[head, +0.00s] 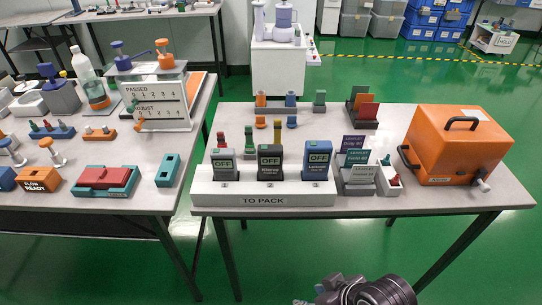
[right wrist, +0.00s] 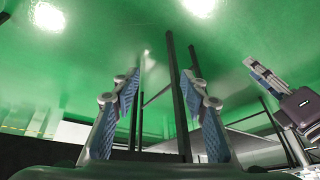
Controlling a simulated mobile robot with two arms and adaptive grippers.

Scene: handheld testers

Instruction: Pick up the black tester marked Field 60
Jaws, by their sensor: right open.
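A black tester (head: 269,161) stands upright in the middle slot of the white rack (head: 208,198) labelled TO PACK. Its screen reads OFF; the smaller print is too small to read for sure. A grey-green tester (head: 223,165) stands to its left and a blue tester (head: 318,161) to its right, both also reading OFF. In the right wrist view my right gripper (right wrist: 163,76) is open and empty, with green floor and dark table legs beyond it. Part of my right arm shows low in the head view, in front of the table and below the rack.
An orange case (head: 456,143) with a black handle stands on the right of the table. A card holder (head: 357,170) is right of the rack. Small coloured parts stand behind it. The left table (head: 136,202) holds bottles, blocks and a red-and-teal tray (head: 105,179). A gap separates the tables.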

